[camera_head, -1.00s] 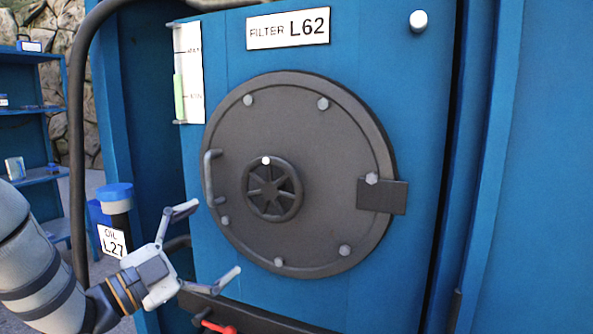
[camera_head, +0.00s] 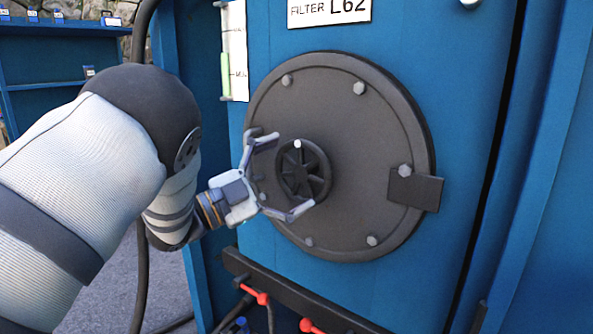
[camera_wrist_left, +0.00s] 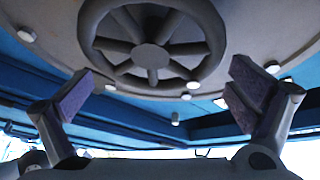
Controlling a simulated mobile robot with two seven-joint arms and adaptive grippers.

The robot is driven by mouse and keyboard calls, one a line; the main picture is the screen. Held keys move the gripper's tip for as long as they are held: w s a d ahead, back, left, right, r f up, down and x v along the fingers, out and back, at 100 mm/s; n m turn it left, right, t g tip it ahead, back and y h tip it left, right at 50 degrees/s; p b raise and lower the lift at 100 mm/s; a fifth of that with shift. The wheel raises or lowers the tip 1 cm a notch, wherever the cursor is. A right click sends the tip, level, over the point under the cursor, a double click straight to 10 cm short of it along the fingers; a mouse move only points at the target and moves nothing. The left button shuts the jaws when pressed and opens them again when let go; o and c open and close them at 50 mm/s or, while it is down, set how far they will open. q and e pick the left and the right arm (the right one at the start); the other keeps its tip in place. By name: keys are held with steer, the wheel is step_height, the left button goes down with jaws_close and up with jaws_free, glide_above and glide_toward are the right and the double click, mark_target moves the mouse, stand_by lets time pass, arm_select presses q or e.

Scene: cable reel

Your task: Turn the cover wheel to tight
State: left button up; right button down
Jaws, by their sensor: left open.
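The cover wheel (camera_head: 303,171) is a dark spoked handwheel with a white dot at its top, left of the middle of the round grey cover (camera_head: 365,150). My left gripper (camera_head: 290,172) is open and empty, at the wheel's left and lower side in the head view. In the left wrist view the wheel (camera_wrist_left: 152,45) shows ahead and above, between and beyond the open fingers (camera_wrist_left: 160,95). The fingers appear apart from the rim; contact cannot be told. The cover's handle is hidden behind my gripper. My right gripper is not in view.
The blue cabinet front carries a FILTER L62 label (camera_head: 329,11) and a gauge (camera_head: 233,50). A hinge plate (camera_head: 415,188) is at the cover's right. Below runs a dark bar (camera_head: 300,295) with red-handled valves (camera_head: 311,326). Blue shelves (camera_head: 60,75) stand at left.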

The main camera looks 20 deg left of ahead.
arm_select(q)
steer(key=shift+w+d+r, duration=0.1)
steer(key=shift+w+d, duration=0.35)
steer(key=shift+s+a, duration=0.1)
steer(key=shift+a, duration=0.05)
steer(key=c, duration=1.3)
steer(key=shift+f, duration=0.25)
steer(key=shift+c, duration=0.2)
steer(key=shift+o, duration=0.7)
steer(key=shift+s+d+r+m+g+p, duration=0.1)
steer(key=shift+d+r+m+g+p, duration=0.1)
steer(key=shift+m+g+p, duration=0.25)
steer(key=shift+f, duration=0.4)
steer(key=shift+c, duration=0.4)
steer(key=o, duration=1.3)
steer(key=shift+w+d, duration=0.25)
steer(key=shift+d, duration=0.05)
steer(key=shift+s+a, duration=0.15)
steer(key=shift+a, duration=0.1)
steer(key=v, duration=1.1)
steer(key=shift+s+a+r, duration=0.1)
steer(key=shift+s+a, duration=0.05)
steer(key=shift+s, duration=0.15)
